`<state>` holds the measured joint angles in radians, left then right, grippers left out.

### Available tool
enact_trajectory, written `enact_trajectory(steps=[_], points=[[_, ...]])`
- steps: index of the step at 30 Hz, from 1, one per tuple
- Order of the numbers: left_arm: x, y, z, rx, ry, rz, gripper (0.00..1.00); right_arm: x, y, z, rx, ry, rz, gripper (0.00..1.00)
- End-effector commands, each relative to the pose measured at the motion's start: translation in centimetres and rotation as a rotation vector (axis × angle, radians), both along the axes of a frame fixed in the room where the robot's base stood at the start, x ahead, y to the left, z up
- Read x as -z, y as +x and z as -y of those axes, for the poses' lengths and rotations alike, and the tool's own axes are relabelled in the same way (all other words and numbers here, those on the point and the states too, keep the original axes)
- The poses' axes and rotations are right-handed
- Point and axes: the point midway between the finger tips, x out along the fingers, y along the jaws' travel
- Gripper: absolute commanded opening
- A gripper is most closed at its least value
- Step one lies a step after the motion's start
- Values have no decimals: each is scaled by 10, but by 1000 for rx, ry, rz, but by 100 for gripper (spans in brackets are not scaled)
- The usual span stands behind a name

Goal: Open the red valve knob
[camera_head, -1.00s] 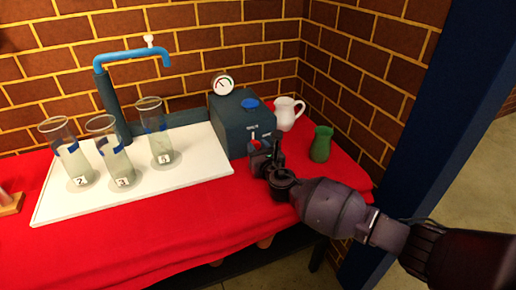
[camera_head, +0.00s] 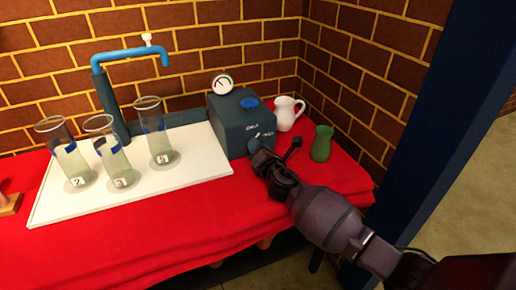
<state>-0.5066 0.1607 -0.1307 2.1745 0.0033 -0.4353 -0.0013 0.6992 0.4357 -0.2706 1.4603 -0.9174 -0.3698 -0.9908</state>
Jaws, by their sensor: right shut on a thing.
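My right gripper (camera_head: 276,153) is at the lower right of this front face, shut on the red valve knob. The gripper hides the knob, so its turn angle cannot be seen. My left gripper is out of view.
The white tray (camera_head: 205,172) holds three numbered glass cylinders, one being (camera_head: 158,140), below a blue faucet (camera_head: 130,54). A round gauge (camera_head: 222,84) sits behind the box.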

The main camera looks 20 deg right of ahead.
Motion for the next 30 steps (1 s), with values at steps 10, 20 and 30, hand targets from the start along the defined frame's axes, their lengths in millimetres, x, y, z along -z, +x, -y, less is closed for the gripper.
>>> enact_trajectory(steps=[10, 20, 30], points=[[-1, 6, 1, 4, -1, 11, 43, 1, 0, 0, 1, 331, -12, 10], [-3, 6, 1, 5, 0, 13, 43, 2, 0, 1, 1, 608, -21, 10], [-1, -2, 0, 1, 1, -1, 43, 2, 0, 1, 1, 773, -26, 10]])
